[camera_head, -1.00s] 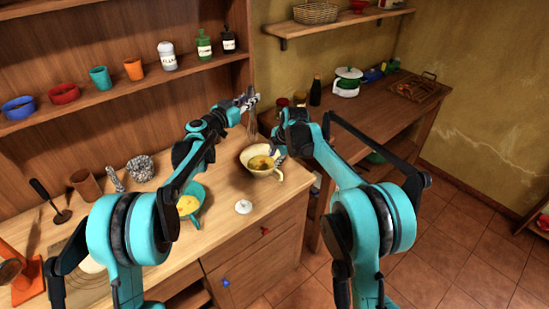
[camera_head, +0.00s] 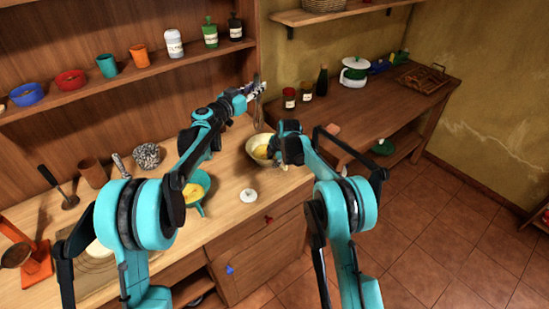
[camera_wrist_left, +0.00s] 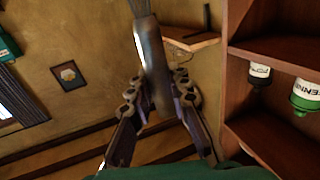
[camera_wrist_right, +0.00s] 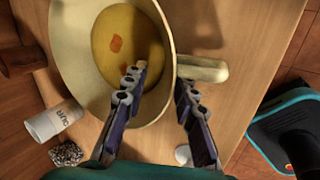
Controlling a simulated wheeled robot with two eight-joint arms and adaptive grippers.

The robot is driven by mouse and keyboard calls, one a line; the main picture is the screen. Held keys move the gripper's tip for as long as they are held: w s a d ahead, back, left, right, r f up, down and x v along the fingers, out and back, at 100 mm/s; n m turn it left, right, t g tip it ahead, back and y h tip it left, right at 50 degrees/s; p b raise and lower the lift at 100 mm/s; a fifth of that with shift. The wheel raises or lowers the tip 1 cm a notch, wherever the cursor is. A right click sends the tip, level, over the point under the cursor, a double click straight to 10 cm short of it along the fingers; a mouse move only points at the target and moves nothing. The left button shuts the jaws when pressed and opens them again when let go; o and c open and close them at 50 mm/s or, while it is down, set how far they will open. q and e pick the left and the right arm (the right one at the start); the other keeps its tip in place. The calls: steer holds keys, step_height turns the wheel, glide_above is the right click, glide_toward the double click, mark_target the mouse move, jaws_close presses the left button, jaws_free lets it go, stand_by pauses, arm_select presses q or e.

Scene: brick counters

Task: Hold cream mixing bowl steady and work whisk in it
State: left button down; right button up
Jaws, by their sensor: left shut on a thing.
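The cream mixing bowl (camera_head: 252,148) stands on the wooden counter with yellow contents. It fills the upper left of the right wrist view (camera_wrist_right: 73,50), where its stubby handle (camera_wrist_right: 203,69) points right. My right gripper (camera_wrist_right: 158,93) is open, one finger over the bowl's inside and the other outside, near the handle, with the rim between them. My left gripper (camera_head: 256,88) is shut on the whisk, raised behind and above the bowl. The whisk's metal handle (camera_wrist_left: 153,65) stands between the fingers in the left wrist view, its wires at the top edge.
A teal pan (camera_head: 202,206) with yellow contents and a small white lid (camera_head: 249,195) sit left and front of the bowl. A crumpled grey ball (camera_head: 146,155) and a brown cup (camera_head: 93,173) lie further left. Jars (camera_head: 289,98) stand on the right-hand counter.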

jaws_close()
arm_select(q)
step_height(320, 180, down, 15)
steer(key=w+d, duration=0.1)
steer(key=d, duration=0.1)
steer(key=shift+d+f, duration=0.2)
steer(key=shift+d, duration=0.15)
stand_by(0.7)
steer(key=shift+w, duration=0.1)
